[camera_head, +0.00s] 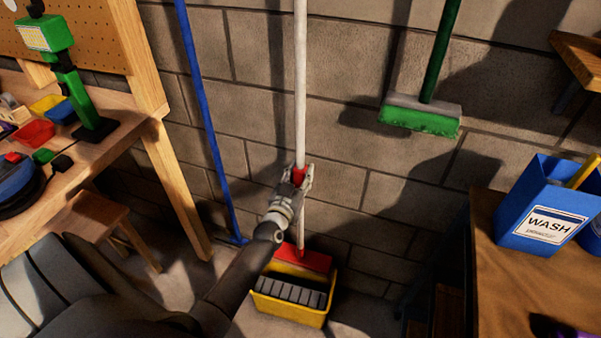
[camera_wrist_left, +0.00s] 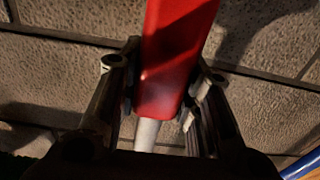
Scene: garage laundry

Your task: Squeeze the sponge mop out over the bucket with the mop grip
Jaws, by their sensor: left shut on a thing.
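The sponge mop stands upright against the wall side, with a long white pole (camera_head: 301,90), a red grip (camera_head: 299,176) and a red head (camera_head: 303,258) low at the bucket. The yellow bucket (camera_head: 288,312) stands on the floor with a grey slatted part in its top. The mop head is at the bucket's back rim; its sponge is hidden. My left gripper (camera_head: 301,180) is shut around the red grip. In the left wrist view the red grip (camera_wrist_left: 172,75) lies between the two fingers (camera_wrist_left: 160,108), with white pole below it. My right gripper is not in view.
A wooden workbench (camera_head: 115,150) with tools and a stool (camera_head: 100,215) are at left. A blue pole (camera_head: 205,110) leans on the wall, and a green broom (camera_head: 420,118) hangs there. A table at right (camera_head: 500,290) holds a blue WASH box (camera_head: 530,200).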

